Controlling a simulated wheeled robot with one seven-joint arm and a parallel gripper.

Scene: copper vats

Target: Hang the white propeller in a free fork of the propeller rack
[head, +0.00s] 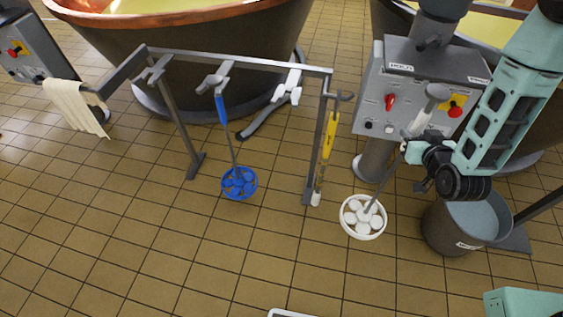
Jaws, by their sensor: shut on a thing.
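The white propeller has a white round head of discs (363,217) low in front of the console, and a thin shaft rising right to a pale handle. My gripper (412,148) is shut on the propeller's upper shaft or handle; the exact contact is partly hidden. The propeller hangs tilted, to the right of the propeller rack (240,62). The rack's left fork (155,73) is empty. A blue propeller (239,183) hangs in the middle fork (214,80). The right fork (289,87), very pale, looks empty.
A yellow tool (329,135) hangs at the rack's right post, between the right fork and the white propeller. A control console (415,80) stands behind my gripper. A grey bucket (455,235) stands at right. A cloth (77,105) hangs at left.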

